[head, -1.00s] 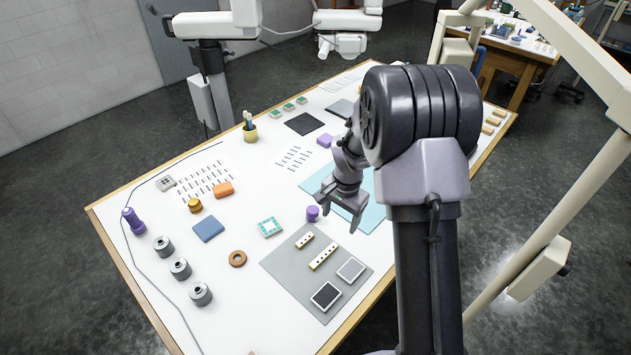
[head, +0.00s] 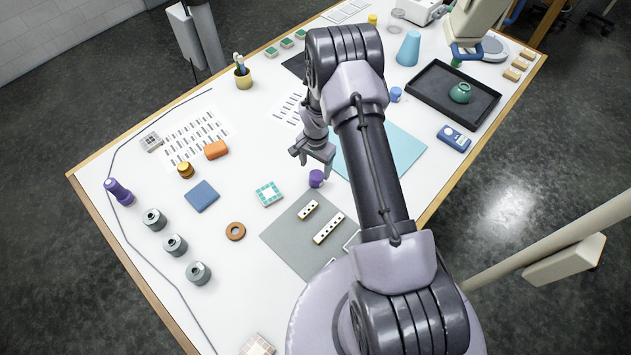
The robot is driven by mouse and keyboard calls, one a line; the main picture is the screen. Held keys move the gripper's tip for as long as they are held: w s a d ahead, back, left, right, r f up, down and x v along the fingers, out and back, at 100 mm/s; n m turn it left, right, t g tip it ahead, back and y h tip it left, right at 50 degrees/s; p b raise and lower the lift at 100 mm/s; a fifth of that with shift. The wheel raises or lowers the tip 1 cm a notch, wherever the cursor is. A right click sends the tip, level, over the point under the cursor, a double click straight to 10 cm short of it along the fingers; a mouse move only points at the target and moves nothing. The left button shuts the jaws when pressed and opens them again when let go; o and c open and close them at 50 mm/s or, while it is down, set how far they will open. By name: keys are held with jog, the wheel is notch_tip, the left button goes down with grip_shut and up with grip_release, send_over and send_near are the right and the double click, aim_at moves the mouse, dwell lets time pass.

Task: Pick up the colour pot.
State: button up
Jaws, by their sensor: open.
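A small purple pot (head: 316,178) stands upright on the white table, by the top edge of the grey mat (head: 283,238). It fits a colour pot. Other small pots are blue (head: 396,95), yellow (head: 372,19) and amber (head: 186,170); the frames do not settle which one is meant. My gripper (head: 314,162) is open and empty, pointing down. It shows just above the purple pot in the picture, apart from it; its exact height is hard to tell.
A blue sheet (head: 409,150) lies partly behind my arm. Around are a white-and-teal tile (head: 269,193), wooden strips with holes (head: 329,227), a brown ring (head: 235,231) and a blue block (head: 202,196). A black tray (head: 425,84) holds a green bowl (head: 460,92).

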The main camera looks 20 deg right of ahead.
aim_at(316, 175)
jog(key=f, duration=0.3)
jog(key=f+b, duration=0.1)
jog(key=shift+s+d+f, duration=0.2)
jog(key=shift+s+f, duration=0.1)
jog(key=shift+w+f, duration=0.15)
jog(key=shift+f, duration=0.25)
jog(key=shift+r, duration=0.15)
jog(key=shift+c, duration=0.2)
jog(key=c, duration=1.5)
